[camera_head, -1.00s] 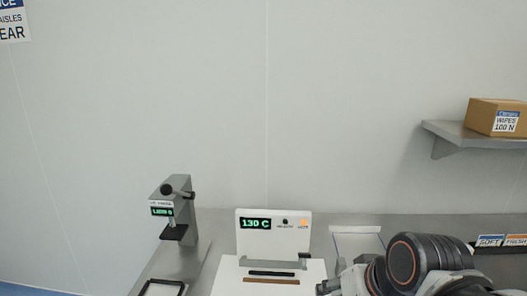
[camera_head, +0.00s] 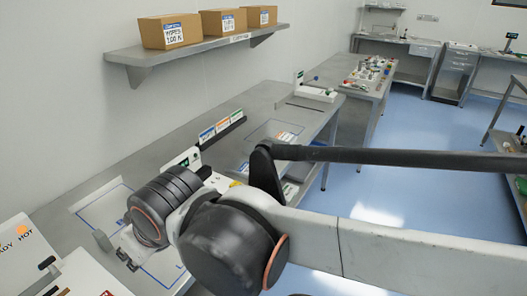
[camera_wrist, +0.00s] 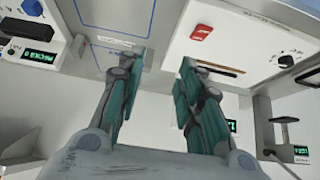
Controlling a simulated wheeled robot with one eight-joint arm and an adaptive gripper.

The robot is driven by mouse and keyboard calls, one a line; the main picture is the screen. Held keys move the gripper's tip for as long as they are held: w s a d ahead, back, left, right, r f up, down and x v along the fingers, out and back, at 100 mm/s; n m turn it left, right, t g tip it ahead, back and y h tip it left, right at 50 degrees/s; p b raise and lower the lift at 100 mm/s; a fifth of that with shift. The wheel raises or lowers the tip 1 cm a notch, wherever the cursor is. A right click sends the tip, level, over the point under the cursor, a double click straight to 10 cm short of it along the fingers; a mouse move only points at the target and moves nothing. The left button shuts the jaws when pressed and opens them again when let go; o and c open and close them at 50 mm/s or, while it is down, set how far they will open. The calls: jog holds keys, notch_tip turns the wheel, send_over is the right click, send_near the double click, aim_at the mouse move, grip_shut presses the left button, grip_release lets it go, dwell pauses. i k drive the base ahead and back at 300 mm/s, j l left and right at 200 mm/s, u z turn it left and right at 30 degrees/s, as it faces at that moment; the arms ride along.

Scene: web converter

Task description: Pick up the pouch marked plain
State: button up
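No pouch that I can read as "plain" shows in these frames. A rack of upright cards or packets with blue, orange and green labels (camera_head: 222,128) stands on the bench in the head view; the words are too small to read. A small labelled flat item (camera_head: 287,136) lies inside a blue outline farther along. My gripper (camera_wrist: 157,85) is open and empty in the wrist view, with teal finger pads apart. In the head view my gripper (camera_head: 128,252) is above the near bench, left of the rack and apart from it.
A wall shelf (camera_head: 195,50) holds three cardboard boxes above the bench. A white heated unit (camera_head: 18,252) stands at near left; its red part (camera_wrist: 201,32) shows in the wrist view. My arm crosses the right half. Blue floor (camera_head: 410,140) lies open beyond.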

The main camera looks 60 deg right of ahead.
aim_at(247, 152)
jog(key=z, duration=1.8)
jog(key=i+l+u, duration=0.5)
jog(key=l+u, duration=0.2)
jog(key=i+l+u, duration=0.15)
jog(key=l+u, duration=0.2)
jog(key=k+l, duration=0.1)
jog(key=k, duration=0.2)
jog(key=i, duration=0.35)
jog(key=u, duration=0.05)
